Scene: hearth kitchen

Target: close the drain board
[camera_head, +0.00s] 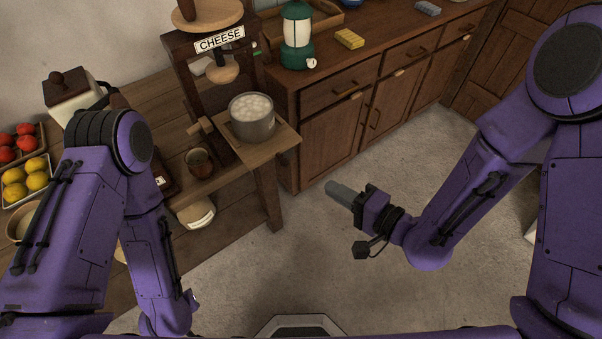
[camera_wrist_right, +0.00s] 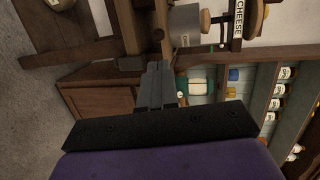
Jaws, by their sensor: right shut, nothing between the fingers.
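The drain board appears to be the light wooden board (camera_head: 284,139) that juts out from the cheese press stand (camera_head: 190,75). A metal pot (camera_head: 252,128) with pale rounded contents stands on it. My right gripper (camera_head: 334,189) is shut and empty, apart from the board, to its right and lower in the head view. In the right wrist view its shut fingers (camera_wrist_right: 157,85) point toward the cabinet, with the pot (camera_wrist_right: 185,25) beyond. My left arm comes in from the left, but its gripper is out of the picture.
A wooden cabinet (camera_head: 325,145) stands right of the board, with a green lantern (camera_head: 297,35) and a yellow sponge (camera_head: 349,38) on top. A small cup (camera_head: 199,163) sits left of the board. The floor (camera_head: 320,240) around my right gripper is clear.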

